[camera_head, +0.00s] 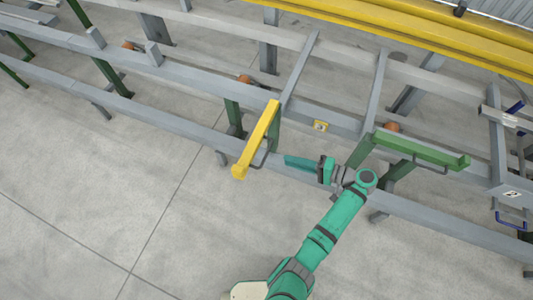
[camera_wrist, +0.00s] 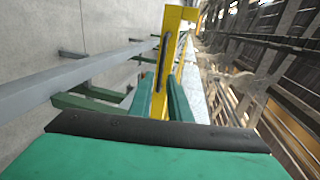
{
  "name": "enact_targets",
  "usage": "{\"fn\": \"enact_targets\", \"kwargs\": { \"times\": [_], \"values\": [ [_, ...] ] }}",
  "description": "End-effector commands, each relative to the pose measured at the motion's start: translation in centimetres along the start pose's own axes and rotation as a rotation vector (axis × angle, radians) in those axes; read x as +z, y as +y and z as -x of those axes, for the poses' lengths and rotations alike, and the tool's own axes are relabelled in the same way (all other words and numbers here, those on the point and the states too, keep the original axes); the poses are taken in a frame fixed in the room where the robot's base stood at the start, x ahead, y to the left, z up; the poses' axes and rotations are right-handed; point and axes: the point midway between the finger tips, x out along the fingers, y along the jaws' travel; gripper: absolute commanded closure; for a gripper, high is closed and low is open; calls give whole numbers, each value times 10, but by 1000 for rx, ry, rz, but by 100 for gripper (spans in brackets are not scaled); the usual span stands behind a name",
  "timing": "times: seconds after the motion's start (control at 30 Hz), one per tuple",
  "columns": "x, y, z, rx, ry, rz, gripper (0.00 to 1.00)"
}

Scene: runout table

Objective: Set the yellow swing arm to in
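The yellow swing arm (camera_head: 256,138) sticks out from the grey frame toward the lower left, across the front rail. A dark bent handle (camera_head: 262,155) is on its right side. My gripper (camera_head: 287,161) is to the right of the swing arm and points left at it, with a small gap showing between them. In the wrist view, the two green fingers of my gripper (camera_wrist: 160,100) are apart. The yellow swing arm (camera_wrist: 169,50) and its dark handle (camera_wrist: 165,62) show ahead, in line with the gap between the fingers. Nothing is visibly held.
A green swing arm (camera_head: 420,150) lies along the front rail to the right of my gripper. Grey rails (camera_head: 150,108) run across the frame, with a yellow beam (camera_head: 430,35) at the back. The concrete floor (camera_head: 90,190) in front is clear.

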Motion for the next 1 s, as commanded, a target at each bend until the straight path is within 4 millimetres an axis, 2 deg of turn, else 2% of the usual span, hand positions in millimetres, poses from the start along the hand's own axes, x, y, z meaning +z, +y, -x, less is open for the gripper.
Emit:
{"fn": "enact_targets", "kwargs": {
  "times": [0.17, 0.7, 1.0],
  "values": [
    [-1, -3, -6, -8, -10, 4, 83],
    [0, -3, -91, -8, -8, 3, 83],
    [0, -4, -106, -7, -8, 3, 83]
  ]
}}
